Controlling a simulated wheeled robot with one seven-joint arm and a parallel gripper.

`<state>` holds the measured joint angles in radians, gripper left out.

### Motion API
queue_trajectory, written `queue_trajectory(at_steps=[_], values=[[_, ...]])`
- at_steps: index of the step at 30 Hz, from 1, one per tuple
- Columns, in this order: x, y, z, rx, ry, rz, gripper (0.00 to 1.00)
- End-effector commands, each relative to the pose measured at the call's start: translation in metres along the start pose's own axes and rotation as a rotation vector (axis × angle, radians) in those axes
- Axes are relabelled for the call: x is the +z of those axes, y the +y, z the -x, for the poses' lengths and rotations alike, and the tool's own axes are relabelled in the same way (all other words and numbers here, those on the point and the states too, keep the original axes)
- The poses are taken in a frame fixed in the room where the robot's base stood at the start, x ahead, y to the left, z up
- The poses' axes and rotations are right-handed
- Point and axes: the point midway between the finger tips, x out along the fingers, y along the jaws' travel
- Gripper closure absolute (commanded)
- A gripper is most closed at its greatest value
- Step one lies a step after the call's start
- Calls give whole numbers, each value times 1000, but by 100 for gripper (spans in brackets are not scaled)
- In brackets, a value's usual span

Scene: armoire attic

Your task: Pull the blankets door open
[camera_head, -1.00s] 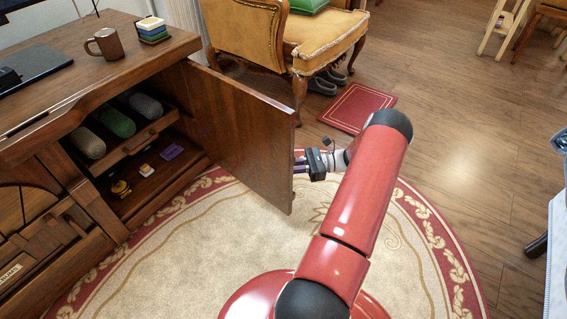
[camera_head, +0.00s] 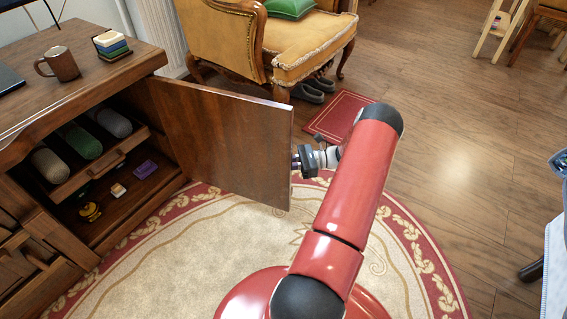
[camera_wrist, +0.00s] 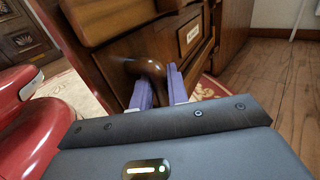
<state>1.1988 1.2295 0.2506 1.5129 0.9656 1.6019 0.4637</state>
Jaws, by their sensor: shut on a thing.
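The wooden cabinet door (camera_head: 225,140) stands wide open in the head view, its inner face toward me. My gripper (camera_head: 297,158) is at the door's free edge, with its fingertips partly hidden behind that edge. In the wrist view, my gripper's two purple fingers (camera_wrist: 158,90) are shut on a dark, curved wooden handle (camera_wrist: 142,68). A small pale label plate (camera_wrist: 190,33) shows on the wood behind it; I cannot read it.
The open compartment holds rolled blankets (camera_head: 80,140) and small items below. A mug (camera_head: 58,64) and stacked coasters (camera_head: 111,43) stand on top. An armchair (camera_head: 310,45) stands behind the door.

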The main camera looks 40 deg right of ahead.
Motion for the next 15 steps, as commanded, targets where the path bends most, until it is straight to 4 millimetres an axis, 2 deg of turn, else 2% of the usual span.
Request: queue_trajectory(at_steps=[3, 4, 8, 15], values=[[0, 0, -1, 1, -1, -1, 100], [0, 0, -1, 1, -1, -1, 83], [0, 0, -1, 1, -1, -1, 66], [0, 0, 0, 1, 0, -1, 65]])
